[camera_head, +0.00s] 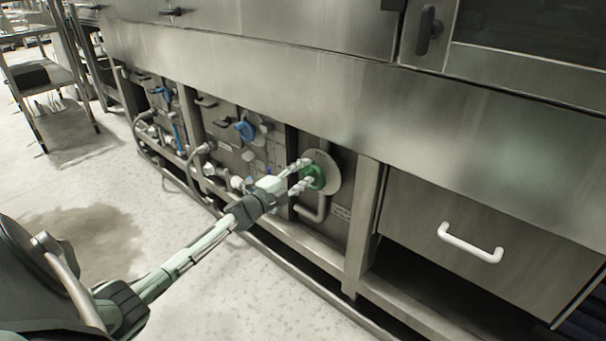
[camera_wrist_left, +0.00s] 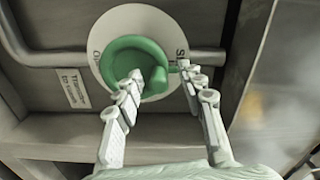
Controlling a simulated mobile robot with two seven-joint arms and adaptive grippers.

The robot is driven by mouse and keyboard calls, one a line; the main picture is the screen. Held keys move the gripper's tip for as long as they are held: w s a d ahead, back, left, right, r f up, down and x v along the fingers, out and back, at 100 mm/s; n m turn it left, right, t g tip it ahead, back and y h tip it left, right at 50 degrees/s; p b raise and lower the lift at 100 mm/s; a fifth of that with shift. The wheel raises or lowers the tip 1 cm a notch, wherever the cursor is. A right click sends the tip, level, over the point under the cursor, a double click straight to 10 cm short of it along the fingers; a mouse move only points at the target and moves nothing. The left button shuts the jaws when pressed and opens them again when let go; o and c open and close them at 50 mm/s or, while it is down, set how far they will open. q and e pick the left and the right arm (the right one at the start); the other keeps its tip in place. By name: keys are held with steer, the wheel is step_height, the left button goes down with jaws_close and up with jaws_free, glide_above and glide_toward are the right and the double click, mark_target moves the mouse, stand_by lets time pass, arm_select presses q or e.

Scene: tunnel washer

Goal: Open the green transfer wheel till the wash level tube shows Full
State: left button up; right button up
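The green transfer wheel (camera_head: 315,177) is mounted on a round white plate (camera_head: 329,172) low on the washer's front. In the left wrist view the green wheel (camera_wrist_left: 133,52) has a raised grip, and the white plate (camera_wrist_left: 112,24) behind it carries partly covered lettering at left and right. My left gripper (camera_head: 302,173) is at the wheel. Its two fingers, seen in the left wrist view (camera_wrist_left: 160,75), are spread apart, one on each side of the raised grip; I cannot tell whether they touch it. I cannot make out the wash level tube. My right gripper is out of view.
A grey pipe (camera_wrist_left: 50,55) runs behind the wheel, and a post (camera_head: 362,215) stands to its right. Blue-handled valves (camera_head: 245,130) and pipes are to the left. A white handle (camera_head: 470,243) sits on the panel at right. The floor in front is clear.

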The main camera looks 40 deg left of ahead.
arm_select(q)
steer(key=s, duration=1.2)
steer(key=shift+a, duration=0.45)
